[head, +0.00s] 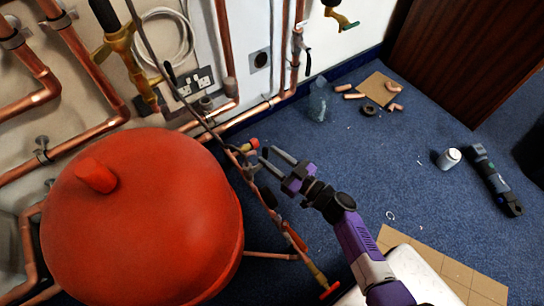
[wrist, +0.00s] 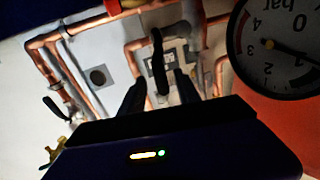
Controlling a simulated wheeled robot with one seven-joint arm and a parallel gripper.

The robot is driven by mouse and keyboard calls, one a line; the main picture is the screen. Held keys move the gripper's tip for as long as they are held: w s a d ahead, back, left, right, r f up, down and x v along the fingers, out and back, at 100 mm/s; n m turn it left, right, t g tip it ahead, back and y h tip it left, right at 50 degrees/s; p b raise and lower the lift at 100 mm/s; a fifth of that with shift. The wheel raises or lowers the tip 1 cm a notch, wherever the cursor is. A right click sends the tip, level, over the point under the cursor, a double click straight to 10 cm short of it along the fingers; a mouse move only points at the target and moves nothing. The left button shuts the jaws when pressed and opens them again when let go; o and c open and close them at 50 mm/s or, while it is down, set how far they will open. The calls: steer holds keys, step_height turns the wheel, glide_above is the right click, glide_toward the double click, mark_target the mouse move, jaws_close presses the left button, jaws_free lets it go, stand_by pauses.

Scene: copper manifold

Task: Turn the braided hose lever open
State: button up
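The thin grey braided hose (head: 203,118) curves down the wall to brass fittings (head: 247,160) beside the red vessel. A small black lever (head: 170,73) shows along the hose in the head view; I cannot tell for sure that it is the hose's lever. My gripper (head: 267,154) is open, its two fingers pointing at the fittings near a red cap. In the wrist view my gripper (wrist: 159,84) straddles an upright black handle-like piece (wrist: 157,58) in line of sight. The fingers do not visibly touch it, and its depth is unclear.
The large red vessel (head: 140,220) stands close left of my gripper. A pressure gauge (wrist: 285,45) is at the right in the wrist view. Copper pipes (head: 228,45) run along the wall. Blue carpet (head: 350,150) is open to the right, with a white can (head: 448,158) and a tool (head: 494,180).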

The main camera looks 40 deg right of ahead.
steer(key=p+v, duration=0.1)
steer(key=v, duration=0.6)
steer(key=shift+s, duration=0.35)
steer(key=shift+d, duration=0.1)
stand_by(0.4)
